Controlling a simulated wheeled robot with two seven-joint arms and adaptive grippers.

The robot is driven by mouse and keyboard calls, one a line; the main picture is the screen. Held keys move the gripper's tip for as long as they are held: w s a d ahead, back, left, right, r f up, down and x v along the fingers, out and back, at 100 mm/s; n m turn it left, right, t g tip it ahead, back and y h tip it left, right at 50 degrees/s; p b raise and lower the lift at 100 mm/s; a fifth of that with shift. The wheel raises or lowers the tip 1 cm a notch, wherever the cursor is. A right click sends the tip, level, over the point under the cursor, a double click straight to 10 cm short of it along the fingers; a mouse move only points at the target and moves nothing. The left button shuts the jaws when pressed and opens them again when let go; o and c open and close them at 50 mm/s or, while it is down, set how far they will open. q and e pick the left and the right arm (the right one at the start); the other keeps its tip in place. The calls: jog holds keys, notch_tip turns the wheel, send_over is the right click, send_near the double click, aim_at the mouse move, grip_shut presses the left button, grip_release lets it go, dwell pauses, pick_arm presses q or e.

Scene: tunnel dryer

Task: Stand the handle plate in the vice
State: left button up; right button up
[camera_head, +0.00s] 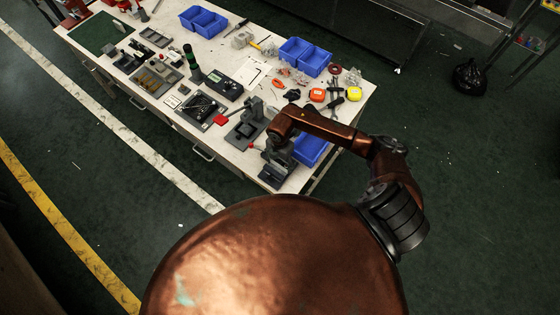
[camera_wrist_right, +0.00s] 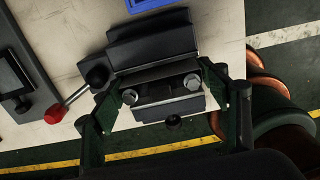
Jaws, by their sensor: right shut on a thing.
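The grey vice (camera_head: 274,174) sits near the table's front right corner. In the wrist view it is a dark stepped block (camera_wrist_right: 150,42) with a pale jaw edge. My right gripper (camera_head: 280,152) is over it, reaching down. In the wrist view the right gripper (camera_wrist_right: 165,86) has a finger on each side of a dark piece with two round silver heads, which I take as the handle plate (camera_wrist_right: 161,90). It is at the vice's jaws; how deep it sits between them I cannot tell. My left gripper is not in view.
Tools and more blue bins (camera_head: 305,56) crowd the table farther back.

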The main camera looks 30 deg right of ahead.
aim_at(280, 161)
jog(key=shift+f, duration=0.2)
jog(key=o, duration=1.5)
jog(key=shift+r, duration=0.15)
notch_tip(280, 161, up, 11)
jog(key=shift+b, duration=0.6)
jog(key=shift+r, duration=0.55)
